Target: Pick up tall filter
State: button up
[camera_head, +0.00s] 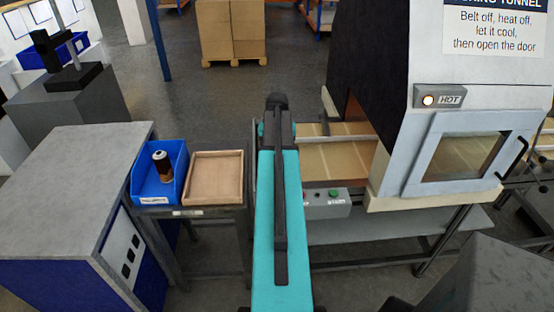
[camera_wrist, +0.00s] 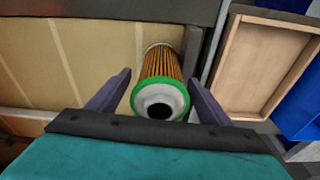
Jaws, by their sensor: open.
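The tall filter (camera_wrist: 162,66) shows in the wrist view with orange pleats, a green end ring and a white end cap with a dark hole. Its green end faces the camera; it appears to stand upright on the belt (camera_wrist: 95,60) near the belt's edge rail. My gripper (camera_wrist: 159,78) is open, with one dark finger on each side of the filter and visible gaps between. I cannot tell how far down the fingers reach. In the head view my arm hides the filter and the fingers.
A wooden tray (camera_head: 215,178) is empty beside a blue bin (camera_head: 143,185) holding a dark-and-brown filter (camera_head: 162,166). The tunnel housing (camera_head: 400,155) with a lit HOT lamp (camera_head: 428,100) stands over the belt to the right. A grey-topped cabinet (camera_head: 65,175) is at left.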

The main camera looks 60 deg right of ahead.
jog(key=shift+c, duration=0.5)
jog(key=c, duration=1.1)
jog(key=shift+r, duration=0.2)
jog(key=shift+r+b, duration=1.6)
jog(key=shift+r, duration=3.25)
